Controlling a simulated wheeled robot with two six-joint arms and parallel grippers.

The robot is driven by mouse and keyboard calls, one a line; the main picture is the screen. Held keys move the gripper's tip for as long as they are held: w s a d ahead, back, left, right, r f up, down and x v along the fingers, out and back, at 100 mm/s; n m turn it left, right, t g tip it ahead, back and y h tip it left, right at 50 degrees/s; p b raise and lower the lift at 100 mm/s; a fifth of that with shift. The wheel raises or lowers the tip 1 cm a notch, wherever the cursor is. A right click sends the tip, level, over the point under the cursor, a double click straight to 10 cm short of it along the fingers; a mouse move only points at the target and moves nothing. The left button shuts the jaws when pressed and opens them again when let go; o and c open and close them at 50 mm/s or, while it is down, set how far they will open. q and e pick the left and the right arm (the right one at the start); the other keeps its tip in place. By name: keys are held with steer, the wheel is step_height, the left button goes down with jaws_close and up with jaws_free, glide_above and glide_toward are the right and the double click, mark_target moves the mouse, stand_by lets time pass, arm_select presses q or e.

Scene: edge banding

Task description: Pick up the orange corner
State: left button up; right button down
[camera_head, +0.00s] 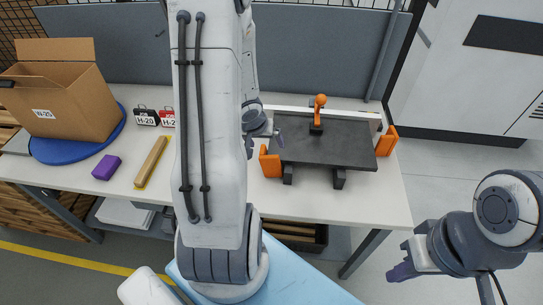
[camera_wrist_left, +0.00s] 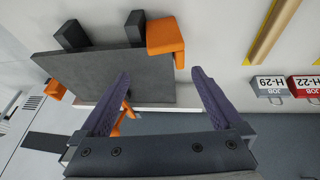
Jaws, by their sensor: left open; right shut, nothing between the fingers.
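An orange corner (camera_head: 270,163) sits at the left front corner of a dark grey board (camera_head: 335,150). In the left wrist view this corner (camera_wrist_left: 166,36) lies beyond the fingertips, at the board's edge. A second orange corner (camera_head: 387,141) is at the board's right end; it also shows in the left wrist view (camera_wrist_left: 55,90). My left gripper (camera_head: 264,142) is open and empty by the board's left end, its fingers apart in the left wrist view (camera_wrist_left: 162,76). My right gripper (camera_head: 401,270) is shut and empty, off the table's right front.
An orange-handled clamp (camera_head: 318,105) stands at the board's back edge. A grey panel (camera_head: 310,50) stands behind.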

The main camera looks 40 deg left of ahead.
mark_target(268, 158)
arm_select(q)
steer(key=shift+n, duration=0.4)
steer(key=f+b, duration=0.1)
steer(key=f, duration=0.1)
steer(key=w+a+f+b, duration=0.1)
steer(key=f, duration=0.1)
steer(key=f+b, duration=0.1)
steer(key=shift+w+a+f, duration=0.15)
steer(key=shift+a+f, duration=0.2)
steer(key=shift+f, duration=0.05)
steer(key=f+b, duration=0.2)
steer(key=w+f+b, duration=0.1)
steer(key=f, duration=0.1)
steer(key=shift+d+f, duration=0.1)
steer(key=shift+d, duration=0.15)
steer(key=shift+w+f, duration=0.25)
steer(key=shift+f, duration=0.05)
steer(key=shift+r, duration=0.1)
jaws_close()
